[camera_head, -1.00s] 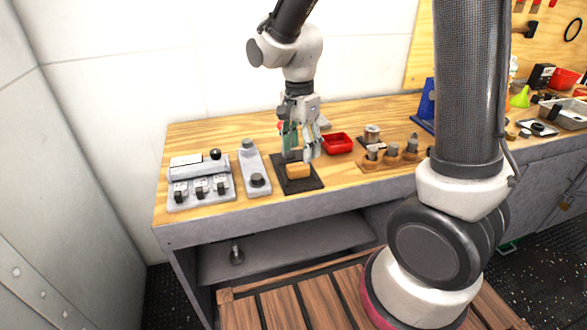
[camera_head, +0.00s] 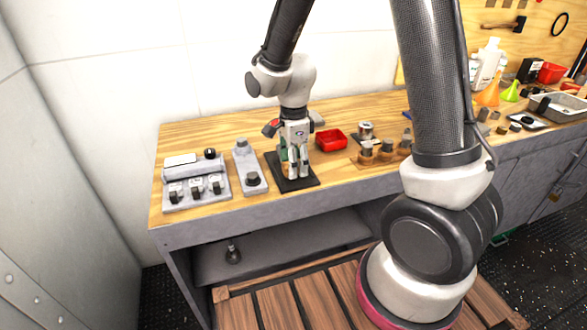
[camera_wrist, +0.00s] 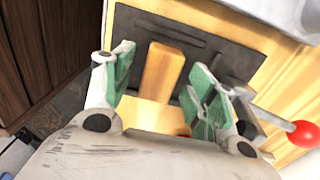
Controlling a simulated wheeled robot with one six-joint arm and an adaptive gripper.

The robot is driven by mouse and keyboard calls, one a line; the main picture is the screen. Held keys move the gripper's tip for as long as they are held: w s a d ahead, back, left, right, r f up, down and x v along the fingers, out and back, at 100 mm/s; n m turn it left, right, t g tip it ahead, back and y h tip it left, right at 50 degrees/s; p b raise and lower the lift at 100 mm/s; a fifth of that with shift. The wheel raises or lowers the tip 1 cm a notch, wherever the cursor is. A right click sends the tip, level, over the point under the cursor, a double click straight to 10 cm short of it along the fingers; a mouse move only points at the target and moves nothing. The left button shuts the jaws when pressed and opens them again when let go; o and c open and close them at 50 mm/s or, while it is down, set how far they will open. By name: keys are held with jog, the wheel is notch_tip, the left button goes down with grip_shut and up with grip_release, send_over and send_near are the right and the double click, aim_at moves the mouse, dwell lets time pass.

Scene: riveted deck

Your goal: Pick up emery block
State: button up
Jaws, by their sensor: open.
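The emery block appears to be the yellow-orange block (camera_wrist: 162,72) that lies on a dark mat (camera_wrist: 205,62) on the wooden bench. In the wrist view my gripper (camera_wrist: 163,82) is open, with one green-padded finger on each side of the block and a visible gap to both. In the head view my gripper (camera_head: 294,172) points down over the dark mat (camera_head: 308,182) and hides the block. I cannot tell how far the fingertips are above the mat.
A grey switch panel (camera_head: 194,186) and a grey fixture with knobs (camera_head: 246,170) stand left of the mat. A red tray (camera_head: 331,140) and a wooden holder with round pieces (camera_head: 380,154) are at the right. A red ball knob (camera_wrist: 304,134) is near the right finger.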

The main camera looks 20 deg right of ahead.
jog(key=shift+f, duration=0.4)
jog(key=c, duration=1.1)
jog(key=shift+r, duration=0.1)
